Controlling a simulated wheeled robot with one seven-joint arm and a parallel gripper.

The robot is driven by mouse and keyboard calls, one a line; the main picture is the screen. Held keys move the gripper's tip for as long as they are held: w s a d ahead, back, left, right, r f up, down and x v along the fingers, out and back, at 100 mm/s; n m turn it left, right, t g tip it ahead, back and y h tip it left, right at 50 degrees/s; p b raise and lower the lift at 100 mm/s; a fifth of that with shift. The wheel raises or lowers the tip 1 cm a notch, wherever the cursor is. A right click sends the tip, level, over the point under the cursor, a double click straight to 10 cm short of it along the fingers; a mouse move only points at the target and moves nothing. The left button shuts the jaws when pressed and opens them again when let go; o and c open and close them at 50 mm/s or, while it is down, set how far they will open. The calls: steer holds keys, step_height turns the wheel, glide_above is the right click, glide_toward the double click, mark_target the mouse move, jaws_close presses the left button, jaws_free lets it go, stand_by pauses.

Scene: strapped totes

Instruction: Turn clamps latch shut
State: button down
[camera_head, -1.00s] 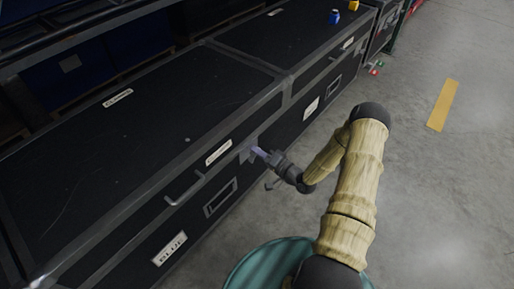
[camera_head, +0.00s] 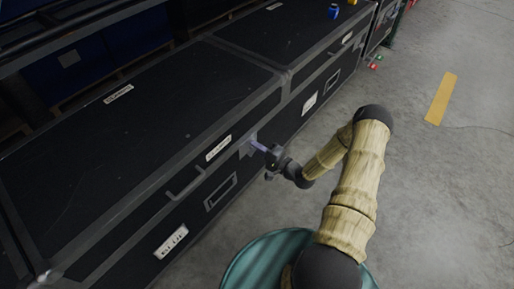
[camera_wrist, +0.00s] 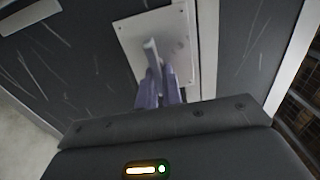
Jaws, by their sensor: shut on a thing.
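A latch with a pale square plate (camera_wrist: 128,32) and a lever (camera_wrist: 152,52) sits on the side of a black tote in the wrist view. In the head view the latch plate (camera_head: 247,147) is on the front face of the near black tote (camera_head: 130,125), close to its right corner. My gripper (camera_wrist: 157,76) has its purple fingers shut on the lever. In the head view my gripper (camera_head: 259,146) reaches the latch from the right. The fingers partly hide the lever's lower end. The lever stands tilted across the plate.
A bail handle (camera_head: 186,182) and white labels (camera_head: 218,148) are on the tote's front. Another black tote (camera_head: 290,35) adjoins behind it, with a blue object (camera_head: 334,12) on top. Open concrete floor with a yellow stripe (camera_head: 441,98) lies to the right.

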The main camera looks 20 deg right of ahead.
steer(key=shift+s+a+f, duration=0.25)
steer(key=c, duration=1.6)
jaws_free()
steer(key=shift+o, duration=0.2)
steer(key=shift+w+d+r, duration=0.1)
steer(key=shift+w+r, duration=0.05)
steer(key=shift+d, duration=0.15)
steer(key=p+v, duration=0.4)
steer(key=v, duration=1.3)
